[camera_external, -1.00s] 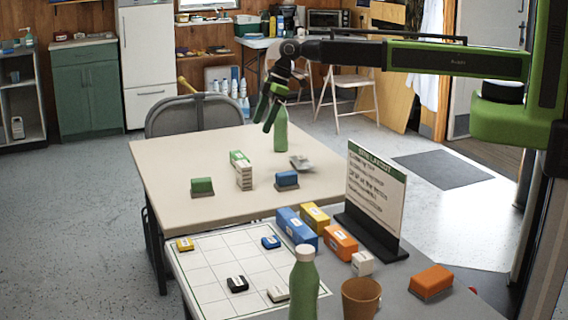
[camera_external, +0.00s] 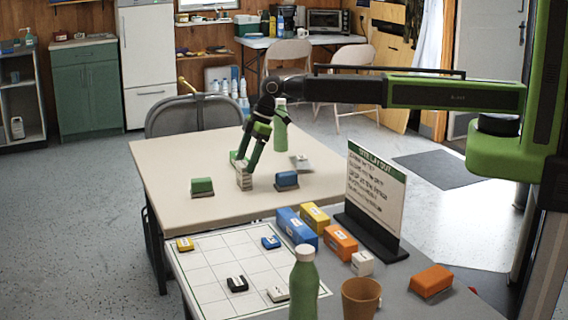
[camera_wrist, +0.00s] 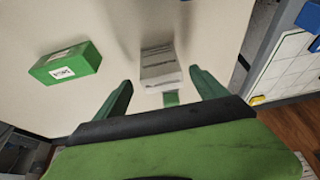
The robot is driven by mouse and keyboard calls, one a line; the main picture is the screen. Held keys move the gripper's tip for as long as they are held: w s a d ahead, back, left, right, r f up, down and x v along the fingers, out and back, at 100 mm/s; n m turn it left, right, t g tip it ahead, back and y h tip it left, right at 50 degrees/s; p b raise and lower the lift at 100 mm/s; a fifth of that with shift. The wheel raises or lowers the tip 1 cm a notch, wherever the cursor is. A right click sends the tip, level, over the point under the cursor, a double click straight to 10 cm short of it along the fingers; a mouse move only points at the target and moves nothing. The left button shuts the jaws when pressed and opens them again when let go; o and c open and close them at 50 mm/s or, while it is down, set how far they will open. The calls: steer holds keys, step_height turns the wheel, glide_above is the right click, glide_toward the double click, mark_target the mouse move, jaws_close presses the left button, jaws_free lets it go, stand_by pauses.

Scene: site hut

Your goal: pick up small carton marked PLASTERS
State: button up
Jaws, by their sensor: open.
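I cannot read PLASTERS on any carton. In the wrist view, a white, layered-looking block (camera_wrist: 160,68) with a small green patch lies ahead of and between my fingers. A green carton (camera_wrist: 65,63) with a white label lies to their left; its print is too small to read.
A green block (camera_external: 202,186) and a blue block (camera_external: 287,179) stand on either side of the stack. A green bottle (camera_external: 280,135) stands behind it. Nearer are a gridded mat (camera_external: 210,272), several coloured cartons and a sign (camera_external: 376,190). The table's left part is clear.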

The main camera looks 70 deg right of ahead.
mark_target(239, 178)
steer(key=shift+f, duration=0.1)
steer(key=b+x, duration=0.4)
steer(key=x, duration=0.1)
steer(key=shift+a+f+b, duration=0.15)
steer(key=shift+a+b, duration=0.15)
steer(key=shift+b, duration=0.05)
steer(key=shift+r, duration=0.25)
steer(key=shift+c, duration=0.5)
steer(key=c, duration=1.3)
steer(key=shift+r+p, duration=0.5)
steer(key=shift+p, duration=0.2)
step_height(239, 178, up, 4)
steer(key=p, duration=0.3)
steer(key=shift+f+p, duration=0.1)
steer(key=shift+p, duration=0.3)
steer(key=shift+s+d+r+p, duration=0.4)
steer(key=shift+d+r+p, duration=0.65)
steer(key=shift+d, duration=0.85)
steer(key=shift+s+d+r+p, duration=0.35)
steer(key=shift+d+r+p, duration=0.7)
steer(key=shift+d, duration=0.9)
steer(key=shift+s+d+r+p, duration=0.4)
steer(key=shift+d+r+p, duration=0.6)
steer(key=shift+d, duration=0.9)
